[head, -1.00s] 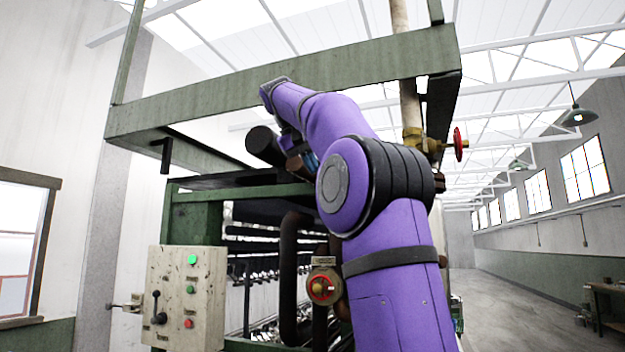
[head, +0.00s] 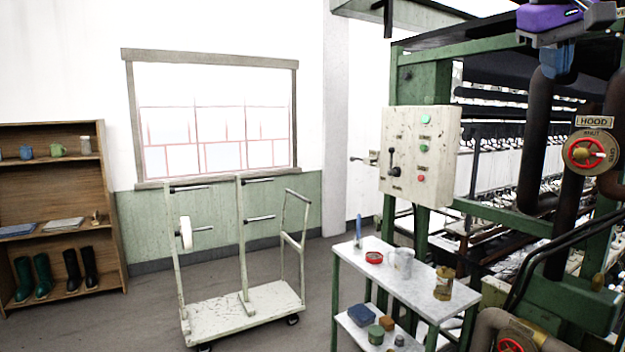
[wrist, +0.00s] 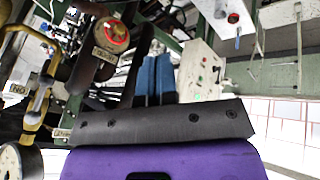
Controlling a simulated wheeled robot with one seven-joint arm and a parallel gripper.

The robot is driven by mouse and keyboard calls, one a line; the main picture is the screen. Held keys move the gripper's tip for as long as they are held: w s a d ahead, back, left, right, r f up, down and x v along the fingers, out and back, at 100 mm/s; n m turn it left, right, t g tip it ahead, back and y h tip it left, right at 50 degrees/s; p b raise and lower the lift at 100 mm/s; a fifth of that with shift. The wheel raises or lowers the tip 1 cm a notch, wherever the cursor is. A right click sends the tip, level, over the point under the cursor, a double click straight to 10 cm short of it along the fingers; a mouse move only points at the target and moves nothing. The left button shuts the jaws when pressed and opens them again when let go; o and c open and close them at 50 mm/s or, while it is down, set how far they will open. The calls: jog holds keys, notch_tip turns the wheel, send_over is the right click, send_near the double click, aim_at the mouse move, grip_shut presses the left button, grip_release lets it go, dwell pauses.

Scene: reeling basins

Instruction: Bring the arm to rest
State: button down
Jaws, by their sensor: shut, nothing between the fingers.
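My purple wrist shows at the top right of the head view. My gripper (head: 558,66) has blue fingers and hangs below it, pointing down in front of the dark pipes. In the wrist view my gripper (wrist: 154,80) shows as two blue fingers side by side, shut with nothing between them. The rest of my arm is out of the head view.
A control box (head: 420,156) stands on the green machine, with a red HOOD valve wheel (head: 585,153) to its right. A small table (head: 405,272) holds cups and a jar. A white trolley (head: 240,313) and a boot shelf (head: 60,235) stand left.

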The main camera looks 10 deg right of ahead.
jog(key=s+a+f+y, duration=0.1)
jog(key=s+a+f, duration=0.3)
jog(key=f, duration=0.5)
jog(key=s+a+f+n+t+y, duration=0.1)
jog(key=s+a+f, duration=0.3)
jog(key=f, duration=0.5)
jog(key=s+a+f+n+y, duration=0.1)
jog(key=s+a+f, duration=0.3)
jog(key=f, duration=0.5)
jog(key=shift+s+a+f+t+y, duration=0.35)
jog(key=shift+s+y, duration=0.45)
jog(key=shift+s, duration=0.4)
jog(key=c, duration=1.8)
grip_release()
jog(key=shift+d, duration=0.1)
jog(key=shift+c, duration=0.2)
